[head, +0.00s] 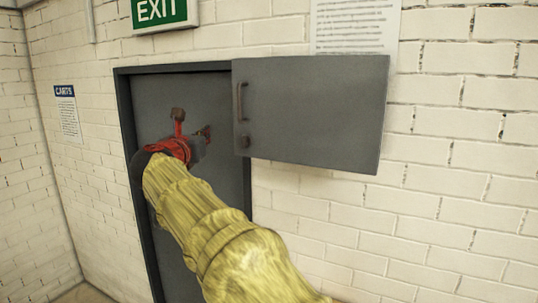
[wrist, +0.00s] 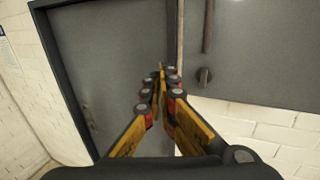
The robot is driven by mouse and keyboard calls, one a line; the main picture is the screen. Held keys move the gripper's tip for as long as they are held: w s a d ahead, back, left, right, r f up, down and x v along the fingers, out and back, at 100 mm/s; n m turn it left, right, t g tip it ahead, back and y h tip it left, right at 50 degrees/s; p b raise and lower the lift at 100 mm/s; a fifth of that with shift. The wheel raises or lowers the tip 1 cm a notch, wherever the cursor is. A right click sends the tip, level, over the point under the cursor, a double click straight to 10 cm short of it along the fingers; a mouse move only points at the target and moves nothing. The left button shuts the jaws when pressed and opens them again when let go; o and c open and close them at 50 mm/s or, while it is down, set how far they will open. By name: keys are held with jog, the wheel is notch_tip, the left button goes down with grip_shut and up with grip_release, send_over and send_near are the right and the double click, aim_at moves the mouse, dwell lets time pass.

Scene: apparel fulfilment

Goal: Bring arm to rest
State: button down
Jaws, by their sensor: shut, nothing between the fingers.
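My arm, wrapped in a yellow cover, reaches up and left across the head view. My gripper (wrist: 161,72) is shut and empty; its yellow and black fingers come together at the tips in the wrist view. In the head view it is partly hidden behind the red wrist part and is seen against the grey door (head: 226,172). The fingertips show just left of a grey panel (head: 315,112) with an upright handle (head: 240,102) and a round knob (head: 243,141). I cannot tell whether they touch anything.
The dark door frame (head: 127,110) stands behind my arm. A green EXIT sign (head: 163,12) is above it. A CARTS notice (head: 67,112) hangs on the left wall and a printed sheet (head: 354,28) above the panel. The white brick wall (head: 445,215) at lower right is bare.

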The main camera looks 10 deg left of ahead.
jog(key=s+a+f+n+g+y, duration=0.2)
jog(key=s+a+f+n+y, duration=0.15)
jog(key=a+n, duration=0.4)
jog(key=s+a+f+n+g+y, duration=0.2)
jog(key=a+f+n+y, duration=0.25)
jog(key=n, duration=0.55)
jog(key=s+d+f+n+g+y+b, duration=0.1)
jog(key=s+d+f+n+g+b, duration=0.1)
jog(key=s+d+f+n+g, duration=0.3)
jog(key=s+d+f+n+b, duration=0.1)
jog(key=s+f+n, duration=0.1)
jog(key=f+n, duration=0.45)
jog(key=s+d+f+n+g+h+b, duration=0.1)
jog(key=s+d+f+h+b, duration=0.2)
jog(key=s+d+f+b, duration=0.4)
jog(key=s+d+f+n+g+h+b, duration=0.1)
jog(key=s+d+f+h+b, duration=0.3)
jog(key=d+f, duration=1.7)
jog(key=s+d+f+n+g+h+b, duration=0.1)
jog(key=s+d+f+b, duration=0.9)
jog(key=d, duration=2)
jog(key=s+f+n+h, duration=0.2)
jog(key=s+f+h, duration=0.1)
jog(key=s, duration=0.3)
jog(key=shift+d+f, duration=0.3)
jog(key=shift+f, duration=0.15)
